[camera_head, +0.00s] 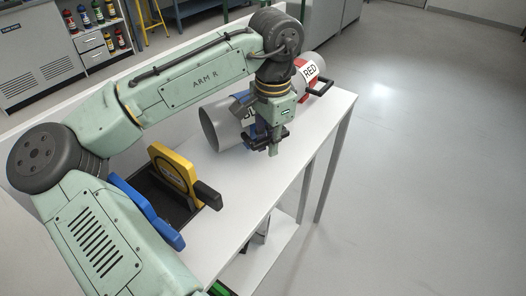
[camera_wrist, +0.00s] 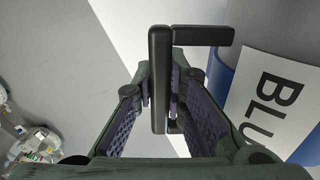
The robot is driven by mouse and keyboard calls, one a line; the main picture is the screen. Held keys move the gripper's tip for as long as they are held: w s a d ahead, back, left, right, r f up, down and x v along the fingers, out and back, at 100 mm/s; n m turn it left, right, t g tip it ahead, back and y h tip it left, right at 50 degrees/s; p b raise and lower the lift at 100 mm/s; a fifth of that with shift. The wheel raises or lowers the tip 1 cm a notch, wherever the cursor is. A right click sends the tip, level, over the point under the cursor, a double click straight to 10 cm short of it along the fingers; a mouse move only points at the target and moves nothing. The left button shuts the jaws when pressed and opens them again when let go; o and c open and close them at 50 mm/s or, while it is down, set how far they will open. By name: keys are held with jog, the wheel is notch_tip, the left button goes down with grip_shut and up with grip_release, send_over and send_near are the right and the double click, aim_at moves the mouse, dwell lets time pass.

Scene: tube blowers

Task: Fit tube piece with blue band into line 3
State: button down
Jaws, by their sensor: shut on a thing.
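The tube piece with the blue band (camera_head: 212,128) is a grey cylinder lying on the white table. Its blue band is mostly hidden behind my gripper in the head view. In the wrist view its white label (camera_wrist: 278,108), reading "BLU", and blue band (camera_wrist: 221,75) fill the right side. My gripper (camera_head: 270,140) points down at the tube's near side. In the wrist view my gripper (camera_wrist: 160,100) is shut on the tube's black handle (camera_wrist: 160,75), which stands between the fingers. I cannot tell whether the tube is lifted. Line 3 cannot be made out.
A red-banded tube (camera_head: 312,70) with a black handle lies behind the blue one on the white table (camera_head: 232,195). A yellow plate (camera_head: 174,168) and a blue plate (camera_head: 148,212) stand in a dark tray at the left. Open floor lies to the right.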

jog(key=shift+w+a+f, duration=0.2)
jog(key=shift+w+a, duration=0.55)
jog(key=shift+w, duration=0.25)
notch_tip(320, 180, down, 3)
jog(key=b, duration=0.4)
jog(key=shift+f, duration=0.1)
jog(key=shift+f, duration=0.2)
jog(key=c, duration=1.6)
grip_release()
jog(key=shift+c, duration=0.2)
notch_tip(320, 180, up, 12)
jog(key=b, duration=0.1)
jog(key=shift+s+d+r, duration=0.15)
jog(key=shift+s+r, duration=0.05)
